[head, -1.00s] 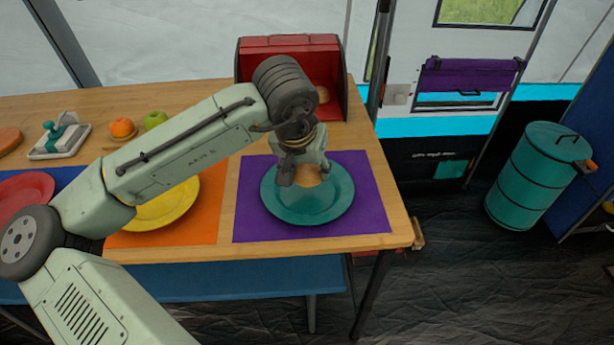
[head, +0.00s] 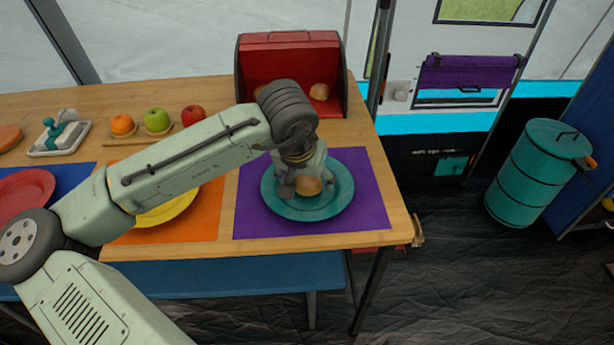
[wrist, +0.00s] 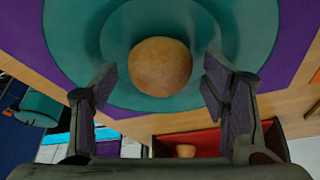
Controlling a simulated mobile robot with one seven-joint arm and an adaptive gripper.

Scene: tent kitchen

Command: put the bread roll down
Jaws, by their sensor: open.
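The bread roll (head: 308,186) is round and brown and rests on the teal plate (head: 338,195), which lies on a purple placemat (head: 376,212). My gripper (head: 306,182) is low over the plate. In the wrist view the roll (wrist: 160,67) sits on the teal plate (wrist: 112,38), just past the tips of my open gripper (wrist: 160,82). A gap shows between the roll and each finger, so nothing is held. In the head view the gripper hides part of the roll and plate.
A red open bread box (head: 262,68) with rolls inside stands behind the plate. A red apple (head: 193,115), a green apple (head: 156,120) and an orange (head: 122,124) sit to the left. A yellow plate (head: 172,208) lies on an orange mat. The table's right edge is near.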

